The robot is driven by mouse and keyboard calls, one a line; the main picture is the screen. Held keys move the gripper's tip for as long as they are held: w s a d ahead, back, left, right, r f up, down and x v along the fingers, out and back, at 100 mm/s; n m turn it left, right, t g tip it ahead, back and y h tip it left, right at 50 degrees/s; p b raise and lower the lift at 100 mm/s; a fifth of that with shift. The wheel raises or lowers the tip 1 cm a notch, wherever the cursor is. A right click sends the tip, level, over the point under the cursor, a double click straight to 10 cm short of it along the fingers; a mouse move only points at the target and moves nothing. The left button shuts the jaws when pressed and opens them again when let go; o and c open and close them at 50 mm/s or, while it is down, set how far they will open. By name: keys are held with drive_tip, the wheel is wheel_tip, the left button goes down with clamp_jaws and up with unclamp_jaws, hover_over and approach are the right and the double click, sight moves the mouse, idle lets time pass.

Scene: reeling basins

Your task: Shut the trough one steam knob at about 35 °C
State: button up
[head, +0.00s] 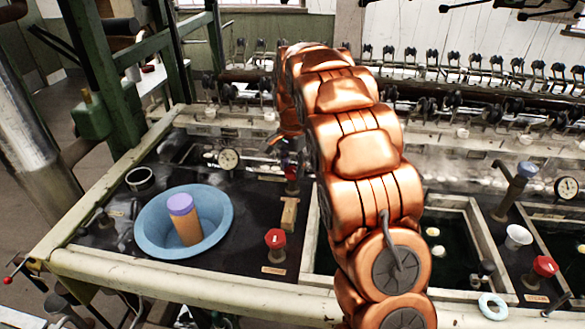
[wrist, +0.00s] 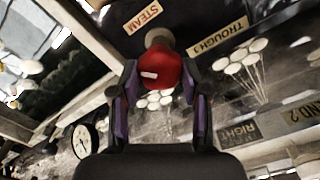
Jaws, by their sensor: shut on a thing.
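In the wrist view a red knob (wrist: 155,68) with a white mark sits between the two fingers of my gripper (wrist: 158,88). The fingers are shut on it, one on each side. A plate reading STEAM (wrist: 141,17) is beside it, and a TROUGH plate (wrist: 223,38) whose number is hard to read. A round white dial (wrist: 84,141) is at the lower left, its reading too small to tell. In the head view the gripped red knob (head: 291,173) shows beside my arm, which hides much of my gripper.
A blue basin (head: 150,243) holds an orange cylinder with a purple top (head: 183,215). Other red knobs stand at front centre (head: 275,238) and right (head: 544,266).

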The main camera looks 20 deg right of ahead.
sight(292, 170)
idle(0.3)
drive_tip(key=o, duration=1.1)
drive_tip(key=shift+o, duration=0.2)
wheel_tip(292, 170, up, 12)
